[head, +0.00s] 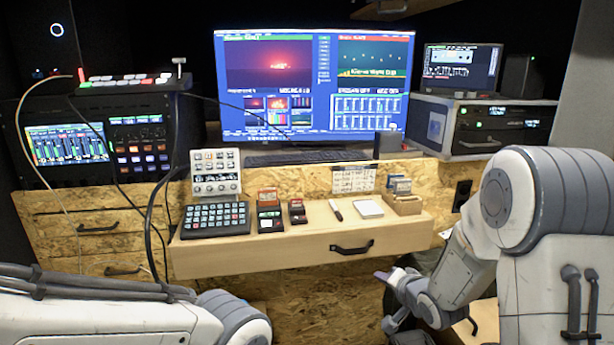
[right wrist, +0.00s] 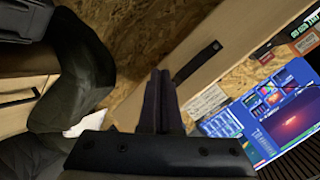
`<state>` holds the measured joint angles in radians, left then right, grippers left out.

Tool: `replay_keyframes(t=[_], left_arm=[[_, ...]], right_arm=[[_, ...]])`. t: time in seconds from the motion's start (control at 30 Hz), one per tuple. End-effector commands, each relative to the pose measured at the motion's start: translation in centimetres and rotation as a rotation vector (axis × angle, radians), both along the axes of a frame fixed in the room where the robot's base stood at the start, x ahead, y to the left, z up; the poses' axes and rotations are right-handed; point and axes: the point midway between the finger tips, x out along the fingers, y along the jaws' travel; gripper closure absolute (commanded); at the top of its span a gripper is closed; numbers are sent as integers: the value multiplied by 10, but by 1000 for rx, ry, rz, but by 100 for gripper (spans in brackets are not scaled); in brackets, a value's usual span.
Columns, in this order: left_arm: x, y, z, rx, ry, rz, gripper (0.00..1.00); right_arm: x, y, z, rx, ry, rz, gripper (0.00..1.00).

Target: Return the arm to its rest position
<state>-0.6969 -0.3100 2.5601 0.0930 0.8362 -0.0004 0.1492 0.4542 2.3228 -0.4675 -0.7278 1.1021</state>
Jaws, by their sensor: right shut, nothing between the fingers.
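My right arm (head: 555,200) is bent at the right side of the head view, its forearm angled down and left. Its gripper (head: 382,277) is low, in front of and below the wooden drawer ledge, apart from it. In the right wrist view the two dark fingers of the right gripper (right wrist: 160,85) lie together, shut with nothing between them. My left arm (head: 110,318) lies across the bottom left of the head view. Its gripper is outside the picture.
The wooden drawer ledge (head: 300,255) has a black handle (head: 352,247) and carries a keypad (head: 215,218), small devices and a white pad (head: 368,208). A large monitor (head: 315,85) stands behind. A dark bag or seat (right wrist: 85,65) is beside the right gripper. Cables hang at left.

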Motion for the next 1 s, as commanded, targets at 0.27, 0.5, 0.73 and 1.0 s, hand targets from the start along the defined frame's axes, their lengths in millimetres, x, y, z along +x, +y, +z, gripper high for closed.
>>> replay_keyframes(t=[0.27, 0.5, 0.73, 1.0], left_arm=[[0, 0, 0, 0, 0, 0, 50], [0, 0, 0, 0, 0, 0, 50], [0, 0, 0, 0, 0, 0, 50], [0, 0, 68, -1, -1, 0, 50]], right_arm=[[-119, 106, 14, -477, 323, 400, 100], [-254, 144, 22, -702, 540, 838, 100], [-358, 147, 34, -799, 654, 1219, 100], [-363, 145, 101, -804, 671, 1243, 100]])
